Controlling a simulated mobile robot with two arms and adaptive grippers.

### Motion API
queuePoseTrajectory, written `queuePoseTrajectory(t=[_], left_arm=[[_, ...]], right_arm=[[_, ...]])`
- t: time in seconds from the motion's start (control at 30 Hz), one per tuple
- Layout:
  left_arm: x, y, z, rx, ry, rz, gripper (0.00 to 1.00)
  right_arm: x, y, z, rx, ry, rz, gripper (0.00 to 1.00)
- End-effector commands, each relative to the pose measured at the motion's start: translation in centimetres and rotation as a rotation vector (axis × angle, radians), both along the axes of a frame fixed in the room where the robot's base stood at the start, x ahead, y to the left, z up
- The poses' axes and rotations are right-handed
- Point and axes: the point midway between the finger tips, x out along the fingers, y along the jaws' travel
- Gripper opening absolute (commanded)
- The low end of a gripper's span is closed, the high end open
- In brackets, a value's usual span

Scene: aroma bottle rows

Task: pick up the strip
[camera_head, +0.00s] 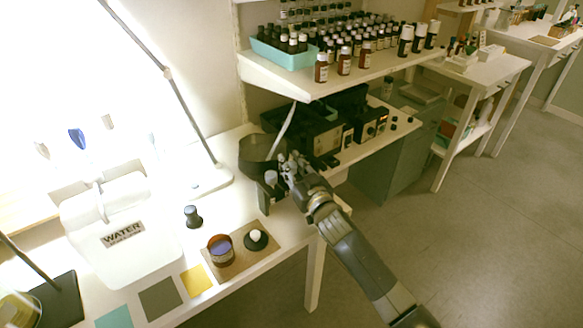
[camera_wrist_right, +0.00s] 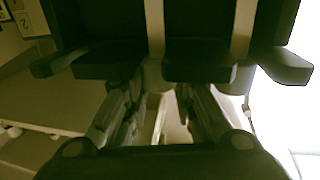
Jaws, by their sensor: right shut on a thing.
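A thin white strip (camera_head: 287,122) stands up at a slant beside the dark round pot (camera_head: 252,150) at the back right of the white table. My right gripper (camera_head: 284,168) is at the pot's right side, at the lower end of the strip. It is shut on the strip, though the fingers hide the contact. In the right wrist view, both fingers (camera_wrist_right: 160,115) are close together around a pale narrow shape, too dim to make out fully. My left gripper is not in view.
Black boxes (camera_head: 315,130) stand close behind the gripper, under a shelf (camera_head: 300,82) crowded with brown bottles. A lamp base (camera_head: 207,184), WATER container (camera_head: 120,225) and brown tray (camera_head: 226,275) with a jar are on the left. Open floor lies right.

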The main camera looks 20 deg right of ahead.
Motion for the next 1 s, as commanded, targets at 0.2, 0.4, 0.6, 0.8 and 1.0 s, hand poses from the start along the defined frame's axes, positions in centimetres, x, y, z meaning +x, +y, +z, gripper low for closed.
queuePoseTrajectory(t=[0.2,0.4,0.6,0.8,1.0], left_arm=[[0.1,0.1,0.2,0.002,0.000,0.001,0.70],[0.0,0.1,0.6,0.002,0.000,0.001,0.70],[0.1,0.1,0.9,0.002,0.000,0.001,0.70],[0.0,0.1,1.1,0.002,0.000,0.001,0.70],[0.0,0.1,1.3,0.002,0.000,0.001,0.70]], right_arm=[[0.0,0.0,1.2,-0.002,-0.003,0.000,0.09],[0.0,-0.1,4.1,-0.001,-0.005,0.000,0.09],[0.0,0.0,8.1,-0.001,-0.005,0.002,0.09],[0.0,0.0,12.2,-0.001,-0.006,0.000,0.09],[0.0,0.0,15.9,-0.001,-0.004,0.000,0.09]])
